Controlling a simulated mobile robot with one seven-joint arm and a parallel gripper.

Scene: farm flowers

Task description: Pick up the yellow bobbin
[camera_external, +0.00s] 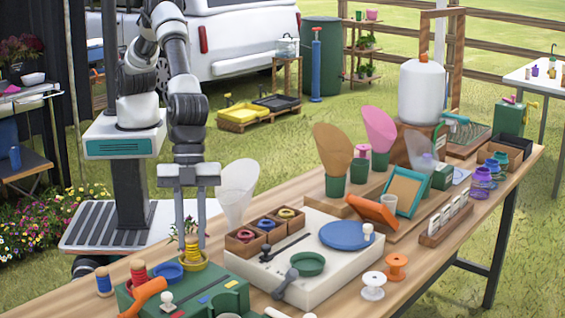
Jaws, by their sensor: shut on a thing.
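The yellow bobbin (191,247) stands upright near the back of the green box at the front left of the table. My gripper (191,246) points straight down over it, with one finger on each side. The fingers are shut on the bobbin. A yellow ring-shaped dish (194,262) is right at its foot; I cannot tell whether the bobbin is inside it or clear of it. A little greenery shows between the fingers above the bobbin.
A red bobbin (139,272), a blue bobbin (104,282) and a blue dish (168,271) stand to the left. An orange tool (143,296) lies on the green box (190,290). A clear cone (237,190) and small brown boxes (243,243) are close on the right.

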